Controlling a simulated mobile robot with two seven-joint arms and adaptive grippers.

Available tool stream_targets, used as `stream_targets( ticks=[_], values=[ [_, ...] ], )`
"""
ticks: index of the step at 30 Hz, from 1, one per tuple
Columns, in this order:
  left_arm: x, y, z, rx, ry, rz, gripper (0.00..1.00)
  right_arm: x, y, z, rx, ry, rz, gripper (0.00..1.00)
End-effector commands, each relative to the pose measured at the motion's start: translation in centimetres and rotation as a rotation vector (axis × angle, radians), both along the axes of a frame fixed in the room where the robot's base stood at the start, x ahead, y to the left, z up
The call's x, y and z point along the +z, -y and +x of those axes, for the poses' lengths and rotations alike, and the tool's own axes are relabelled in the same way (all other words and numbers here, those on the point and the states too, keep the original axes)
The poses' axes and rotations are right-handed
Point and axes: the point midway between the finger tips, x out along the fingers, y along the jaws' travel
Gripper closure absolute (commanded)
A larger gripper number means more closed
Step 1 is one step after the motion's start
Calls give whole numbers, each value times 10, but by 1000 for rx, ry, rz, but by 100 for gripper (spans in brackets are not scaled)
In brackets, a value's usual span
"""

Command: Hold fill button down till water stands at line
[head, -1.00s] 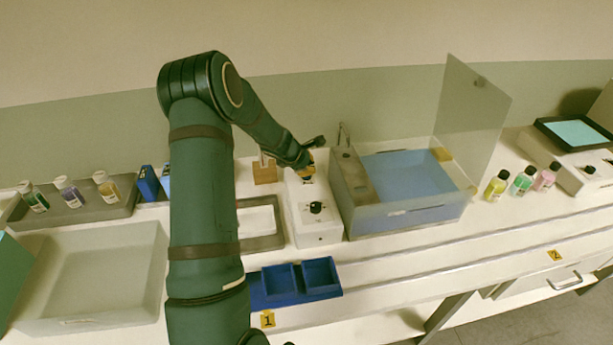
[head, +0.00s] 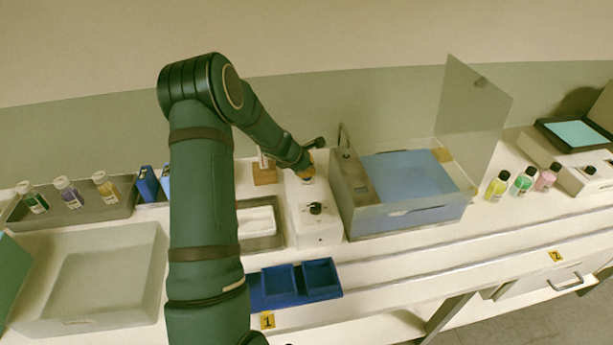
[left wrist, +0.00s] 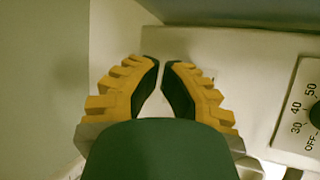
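The water bath (head: 352,197) is a clear-walled tank with bluish water (head: 408,178) inside and its clear lid (head: 473,120) raised. A dark mark shows low on its front wall; I cannot tell the water's exact height against a line. Left of it stands a white control box (head: 318,232) with a black dial (head: 316,208); the dial's plate also shows in the left wrist view (left wrist: 306,95). My left gripper (head: 308,172) is over the back of this box, its yellow-padded fingers (left wrist: 161,68) nearly together with nothing between them. No fill button is visible. My right gripper is out of view.
Blue bins (head: 302,280) sit in front of the box. A grey rack with bottles (head: 66,192) and a pale tray (head: 90,285) stand left. Several coloured bottles (head: 522,182) stand right of the bath. A wooden block (head: 264,174) is just left of the gripper.

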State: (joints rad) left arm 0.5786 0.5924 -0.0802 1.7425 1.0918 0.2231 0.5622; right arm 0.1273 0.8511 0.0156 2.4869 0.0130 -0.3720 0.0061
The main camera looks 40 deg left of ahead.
Motion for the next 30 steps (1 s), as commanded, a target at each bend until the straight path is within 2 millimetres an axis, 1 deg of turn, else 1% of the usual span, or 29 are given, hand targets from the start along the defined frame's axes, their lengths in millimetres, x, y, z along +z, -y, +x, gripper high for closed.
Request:
stream_targets(
  ticks=[7, 15, 26, 30],
  values=[
    [2, 0, 0, 0, -1, 0, 100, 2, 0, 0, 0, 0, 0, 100],
    [16, 0, 0, 0, 0, 0, 100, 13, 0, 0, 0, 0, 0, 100],
    [16, 0, 0, 0, 0, 0, 100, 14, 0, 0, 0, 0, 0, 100],
    [23, 0, 0, -1, 0, 1, 100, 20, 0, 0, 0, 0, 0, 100]
  ],
)
